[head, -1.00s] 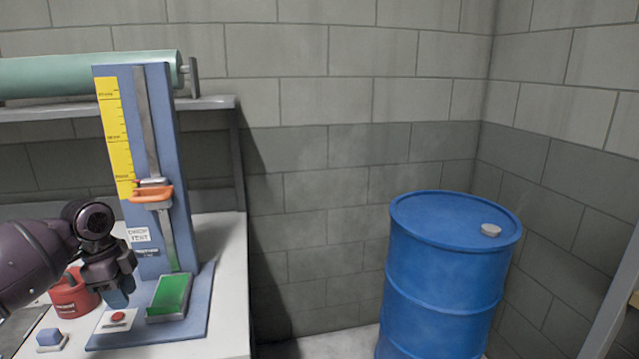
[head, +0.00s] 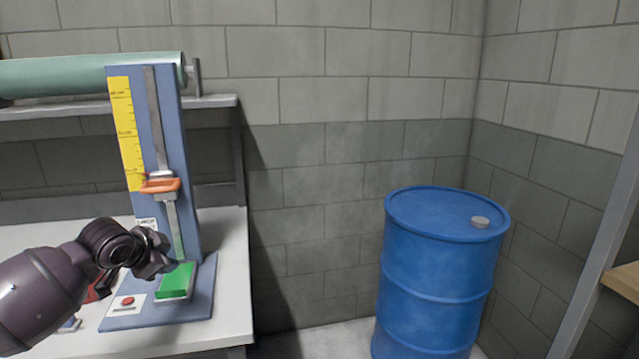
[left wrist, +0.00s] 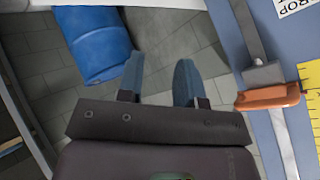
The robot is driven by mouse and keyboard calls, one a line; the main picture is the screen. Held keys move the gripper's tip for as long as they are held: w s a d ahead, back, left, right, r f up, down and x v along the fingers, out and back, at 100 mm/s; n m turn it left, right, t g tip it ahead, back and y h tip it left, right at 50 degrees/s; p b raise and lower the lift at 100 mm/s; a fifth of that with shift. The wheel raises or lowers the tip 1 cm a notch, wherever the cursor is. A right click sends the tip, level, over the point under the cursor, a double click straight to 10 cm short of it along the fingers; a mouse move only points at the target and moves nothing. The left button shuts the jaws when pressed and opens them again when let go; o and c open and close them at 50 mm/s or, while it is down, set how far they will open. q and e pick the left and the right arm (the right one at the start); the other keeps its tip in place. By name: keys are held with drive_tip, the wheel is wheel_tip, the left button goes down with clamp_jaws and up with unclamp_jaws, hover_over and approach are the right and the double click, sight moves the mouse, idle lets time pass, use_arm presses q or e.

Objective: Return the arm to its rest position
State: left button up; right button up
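My left arm comes in from the left in the head view. Its gripper (head: 155,262) is above the bench, in front of the lower part of the blue drop-test stand (head: 180,120). In the left wrist view the two blue-grey fingers of the gripper (left wrist: 158,80) are spread apart with nothing between them. The orange handle (head: 160,185) is on the stand's metal rail, higher than the gripper. It also shows in the left wrist view (left wrist: 268,97), to the right of the fingers and apart from them. My right gripper is not in view.
A green pad (head: 176,281) and a red button (head: 127,301) are on the stand's base. A red object (head: 103,287) is partly hidden behind my arm. A blue drum (head: 435,270) stands right of the bench (head: 232,290), with open floor between. A shelf with a green cylinder (head: 90,75) is behind.

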use_arm(q)
drive_tip(key=s+d+f+n+t+h, duration=0.25)
drive_tip(key=s+d+f+t, duration=0.25)
drive_tip(key=s+d+f, duration=0.45)
drive_tip(key=s+a+f+n+g+y, duration=0.1)
drive_tip(key=s+f+n, duration=0.1)
drive_tip(key=s+f, duration=0.5)
drive_tip(key=s+a+f+n+g+y, duration=0.1)
drive_tip(key=s+f+n+y, duration=0.1)
drive_tip(key=s+f, duration=0.5)
drive_tip(key=s+a+f+n+g+y, duration=0.1)
drive_tip(key=s+f+n, duration=0.2)
drive_tip(key=s+f, duration=0.4)
drive_tip(key=s, duration=0.8)
drive_tip(key=shift+s+a, duration=0.3)
drive_tip(key=shift+a, duration=0.1)
